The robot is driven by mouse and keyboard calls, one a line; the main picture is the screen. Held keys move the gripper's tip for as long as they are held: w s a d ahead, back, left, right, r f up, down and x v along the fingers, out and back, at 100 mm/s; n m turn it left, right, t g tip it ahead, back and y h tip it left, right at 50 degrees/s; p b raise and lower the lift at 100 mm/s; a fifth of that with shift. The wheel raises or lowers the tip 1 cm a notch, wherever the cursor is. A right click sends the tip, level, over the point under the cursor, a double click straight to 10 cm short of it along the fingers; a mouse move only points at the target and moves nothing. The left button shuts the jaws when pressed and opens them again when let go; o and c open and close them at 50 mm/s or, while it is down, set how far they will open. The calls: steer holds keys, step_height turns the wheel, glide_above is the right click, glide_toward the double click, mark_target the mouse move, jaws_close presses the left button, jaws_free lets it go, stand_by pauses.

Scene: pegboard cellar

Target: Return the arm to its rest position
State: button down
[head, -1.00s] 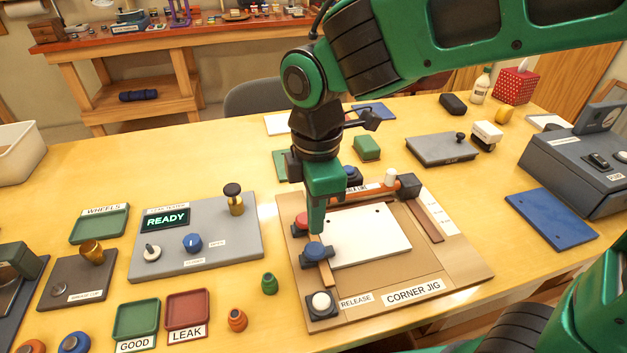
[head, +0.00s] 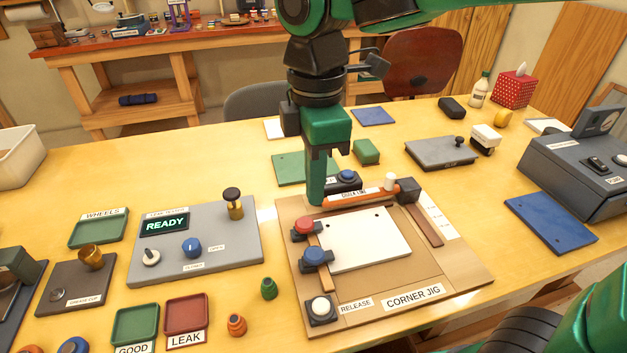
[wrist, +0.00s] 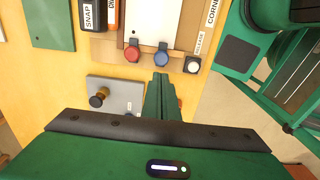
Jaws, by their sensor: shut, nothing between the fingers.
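My gripper (head: 316,190) is green and points down above the far left part of the corner jig (head: 380,292). Its fingers are shut and hold nothing. In the wrist view the shut fingers (wrist: 160,92) point toward the jig's red knob and blue knob. The jig carries a white plate (head: 370,242), a red knob (head: 304,226), a blue knob (head: 317,257) and a white release button (head: 321,306). An orange bar (head: 352,195) lies along the jig's far edge, partly hidden behind my fingers.
A grey tester panel (head: 225,255) reading READY stands left of the jig. Green (head: 136,325) and red (head: 187,313) trays sit at front left. A blue mat (head: 551,221) and a grey machine (head: 580,165) are at right. A green block (head: 366,152) stands behind the jig.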

stand_by(0.3)
steer(key=d+f+m, duration=0.2)
steer(key=d+m, duration=0.5)
steer(key=d, duration=0.5)
steer(key=d+f+m, duration=0.2)
steer(key=d+m, duration=0.5)
steer(key=d, duration=0.5)
steer(key=s+d+f+m, duration=0.5)
steer(key=s+d+m, duration=0.5)
steer(key=d+m, duration=0.2)
steer(key=shift+s+d+f, duration=0.2)
steer(key=shift+s+d, duration=0.1)
steer(key=shift+d, duration=0.05)
steer(key=shift+w+f, duration=0.25)
steer(key=shift+w, duration=0.4)
